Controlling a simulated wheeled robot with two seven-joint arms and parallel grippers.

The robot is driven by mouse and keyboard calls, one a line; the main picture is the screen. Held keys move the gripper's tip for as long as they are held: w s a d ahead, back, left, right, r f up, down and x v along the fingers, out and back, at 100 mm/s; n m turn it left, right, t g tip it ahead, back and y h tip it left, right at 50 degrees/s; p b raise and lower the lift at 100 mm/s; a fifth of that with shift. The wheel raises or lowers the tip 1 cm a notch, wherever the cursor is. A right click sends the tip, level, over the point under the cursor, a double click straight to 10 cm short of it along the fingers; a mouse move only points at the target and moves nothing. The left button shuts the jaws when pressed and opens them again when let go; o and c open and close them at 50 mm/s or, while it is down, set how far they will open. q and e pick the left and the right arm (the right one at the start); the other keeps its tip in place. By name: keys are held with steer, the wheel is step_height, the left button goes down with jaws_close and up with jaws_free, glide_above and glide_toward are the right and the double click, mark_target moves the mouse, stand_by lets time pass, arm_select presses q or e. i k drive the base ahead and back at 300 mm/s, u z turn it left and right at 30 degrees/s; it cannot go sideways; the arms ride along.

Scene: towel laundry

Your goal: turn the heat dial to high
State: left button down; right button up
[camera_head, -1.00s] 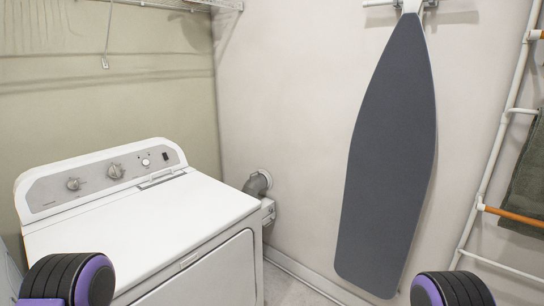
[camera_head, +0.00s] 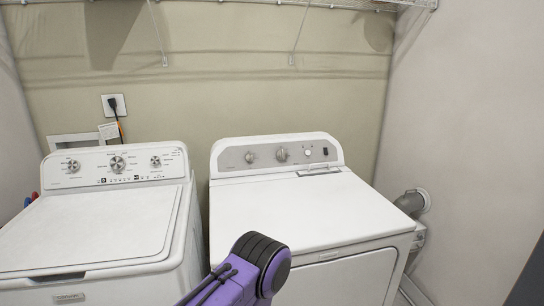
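The dryer (camera_head: 290,212) stands right of centre in the head view, with a grey control panel (camera_head: 224,158) along its back. The panel carries a knob on the left (camera_head: 250,157), a larger dial in the middle (camera_head: 282,154), a small white knob (camera_head: 308,152) and a dark switch (camera_head: 325,151). The labels are too small to read, so I cannot tell which is the heat dial or its setting. A purple and black part of my arm shows at the bottom centre, in front of the dryer and well short of the panel. Neither gripper's fingers are in view.
A white washer (camera_head: 90,225) with its own knobs stands left of the dryer, a narrow gap between them. A grey vent duct (camera_head: 408,203) meets the right wall. A wire shelf (camera_head: 330,4) hangs above. The dryer's top is clear.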

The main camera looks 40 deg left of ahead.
mark_target(249, 158)
steer(key=u, duration=1.35)
steer(key=k, duration=0.25)
steer(key=z, duration=1.3)
steer(key=i, duration=0.1)
steer(key=u, duration=0.95)
